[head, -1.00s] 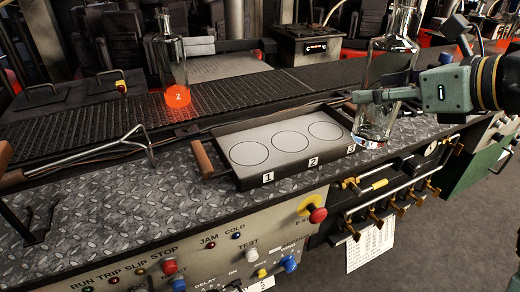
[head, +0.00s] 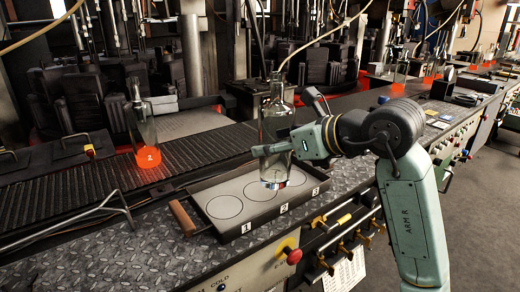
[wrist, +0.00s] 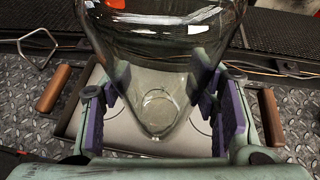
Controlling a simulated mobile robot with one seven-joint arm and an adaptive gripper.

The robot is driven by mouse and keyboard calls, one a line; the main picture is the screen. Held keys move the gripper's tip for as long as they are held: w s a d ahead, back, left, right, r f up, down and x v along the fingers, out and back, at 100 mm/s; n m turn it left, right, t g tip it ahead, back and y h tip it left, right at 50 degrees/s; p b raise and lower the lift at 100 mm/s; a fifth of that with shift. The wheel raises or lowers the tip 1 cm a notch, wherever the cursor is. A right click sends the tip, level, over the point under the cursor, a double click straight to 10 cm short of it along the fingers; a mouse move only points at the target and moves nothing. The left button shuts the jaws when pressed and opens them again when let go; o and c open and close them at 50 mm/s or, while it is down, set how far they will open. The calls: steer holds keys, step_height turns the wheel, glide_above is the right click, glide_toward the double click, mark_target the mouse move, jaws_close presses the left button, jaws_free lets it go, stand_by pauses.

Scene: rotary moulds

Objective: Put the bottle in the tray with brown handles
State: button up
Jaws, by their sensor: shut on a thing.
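A clear glass bottle (head: 276,128) is held upright by my gripper (head: 272,150) in the head view. The purple-padded fingers (wrist: 165,110) are shut around the bottle (wrist: 150,35) in the wrist view. The bottle's base appears above the tray, over the right part; I cannot tell its exact height. The tray (head: 240,229) is dark-edged with a pale floor, circles, and labels 1, 2 and 3. Its brown handle (head: 182,216) shows at the left end. Both brown handles show in the wrist view, left (wrist: 54,88) and right (wrist: 271,117). The bottle partly hides the circles.
Another clear bottle (head: 143,125), with a glowing orange base marked 2, stands on the dark conveyor (head: 60,190) behind. A bent metal tool (head: 75,222) lies left of the tray on the diamond-plate surface (head: 130,260). A red knob (head: 293,256) sticks out at the front.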

steer(key=w+a+f+p, duration=0.1)
steer(key=f, duration=0.1)
steer(key=w+a+f, duration=0.1)
steer(key=a, duration=0.1)
steer(key=shift+w+f+p, duration=0.2)
steer(key=shift+f+p, duration=0.15)
steer(key=shift+f, duration=0.05)
steer(key=shift+f, duration=0.2)
steer(key=o, duration=1.6)
steer(key=shift+o, duration=0.2)
